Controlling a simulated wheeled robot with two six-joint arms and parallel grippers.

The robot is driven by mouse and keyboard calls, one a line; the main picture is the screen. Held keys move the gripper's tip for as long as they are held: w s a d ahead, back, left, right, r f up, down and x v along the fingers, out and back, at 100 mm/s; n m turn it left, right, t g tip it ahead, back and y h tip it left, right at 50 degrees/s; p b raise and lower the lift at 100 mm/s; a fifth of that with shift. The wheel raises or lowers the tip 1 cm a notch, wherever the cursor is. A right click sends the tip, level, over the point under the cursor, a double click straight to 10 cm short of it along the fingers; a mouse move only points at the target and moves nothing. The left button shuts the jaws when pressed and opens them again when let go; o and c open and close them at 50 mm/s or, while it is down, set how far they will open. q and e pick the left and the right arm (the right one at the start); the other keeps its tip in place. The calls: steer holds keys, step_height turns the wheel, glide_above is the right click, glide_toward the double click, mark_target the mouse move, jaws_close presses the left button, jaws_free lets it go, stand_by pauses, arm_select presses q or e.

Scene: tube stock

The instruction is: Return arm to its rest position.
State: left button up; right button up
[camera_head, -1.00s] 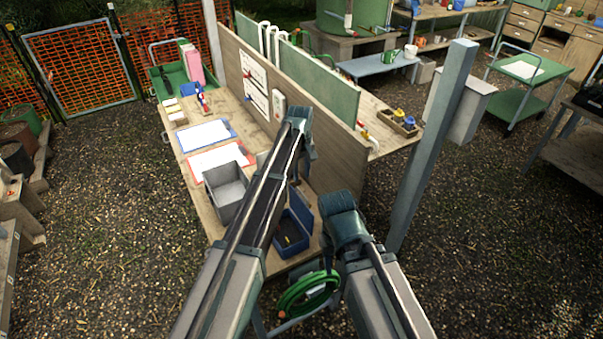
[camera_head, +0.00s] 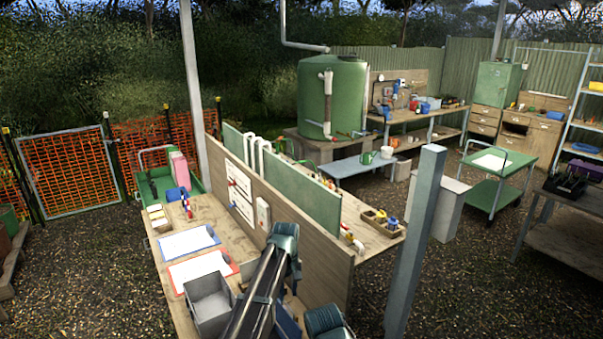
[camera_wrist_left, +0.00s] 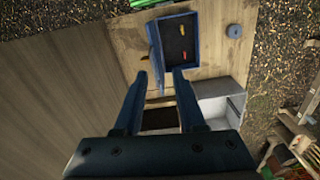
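My left gripper (camera_wrist_left: 158,75) is open and empty in the left wrist view. Its two fingers stand apart above the wooden bench. A blue box (camera_wrist_left: 193,57) with a raised lid and small red items lies beyond the fingertips. A grey bin (camera_wrist_left: 235,88) is just right of the fingers. In the head view my left arm rises from the bottom over the bench (camera_head: 205,222); its fingers are hidden there. Only a dark part of my right arm shows at the bottom edge, and its gripper is out of view.
A wooden partition (camera_head: 310,258) runs along the bench's right side, close to my left arm. A grey post (camera_head: 418,240) stands to the right. The bench holds the grey bin (camera_head: 208,302) and two white boards (camera_head: 188,242). Gravel left of the bench is clear.

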arm_select(q)
steer(key=s+f+m+b, duration=0.3)
steer(key=s+f+b, duration=0.3)
steer(key=s, duration=0.3)
steer(key=s+f+m+b, duration=0.3)
steer(key=s+f+b, duration=0.3)
steer(key=s, duration=0.4)
steer(key=s+f+m+y+b, duration=0.1)
steer(key=s+f+m+b, duration=0.2)
steer(key=s+f+b, duration=0.3)
steer(key=s+f, duration=0.2)
steer(key=s, duration=0.2)
steer(key=shift+s+a+f, duration=0.2)
steer(key=shift+s+a, duration=0.05)
steer(key=shift+a, duration=0.1)
